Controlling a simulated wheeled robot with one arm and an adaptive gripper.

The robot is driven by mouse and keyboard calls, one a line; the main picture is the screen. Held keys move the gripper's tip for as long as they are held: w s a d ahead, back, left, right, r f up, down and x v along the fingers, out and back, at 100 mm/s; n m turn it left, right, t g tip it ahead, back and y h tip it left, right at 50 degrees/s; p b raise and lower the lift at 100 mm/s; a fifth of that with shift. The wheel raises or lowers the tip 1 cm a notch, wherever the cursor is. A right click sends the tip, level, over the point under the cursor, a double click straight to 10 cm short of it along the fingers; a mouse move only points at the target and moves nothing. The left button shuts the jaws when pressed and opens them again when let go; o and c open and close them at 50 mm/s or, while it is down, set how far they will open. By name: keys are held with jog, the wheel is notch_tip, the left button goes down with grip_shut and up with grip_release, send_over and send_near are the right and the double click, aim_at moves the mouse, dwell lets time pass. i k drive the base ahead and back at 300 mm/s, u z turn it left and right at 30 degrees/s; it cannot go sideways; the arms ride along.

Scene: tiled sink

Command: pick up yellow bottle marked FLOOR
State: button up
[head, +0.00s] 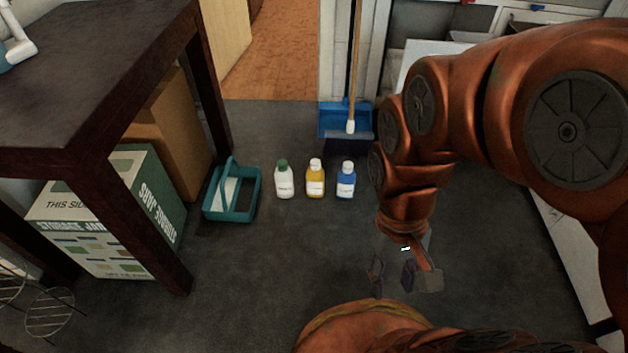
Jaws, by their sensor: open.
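The yellow bottle (315,181) with a white cap and a pale label stands upright on the dark floor, in the middle of a row of three. A white bottle with a green cap (284,182) stands to its left, and a blue bottle with a white cap (346,182) to its right. The label writing is too small to read. My gripper (392,283) hangs at the end of my orange arm, open and apart from the bottles, nearer to me and to the right of the yellow one. I see nothing between its fingers.
A teal caddy (246,214) stands left of the bottles. A dark table (90,75) with a storage box (110,215) under it fills the left. A blue dustpan (333,118) and broom stand behind. The floor in front of the bottles is clear.

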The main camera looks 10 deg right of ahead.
aim_at(315, 175)
jog(key=u, duration=0.5)
jog(key=k, duration=0.6)
jog(key=u, duration=0.85)
jog(key=i, duration=1.05)
jog(key=z, duration=0.8)
jog(key=i, duration=0.25)
jog(key=z, duration=0.3)
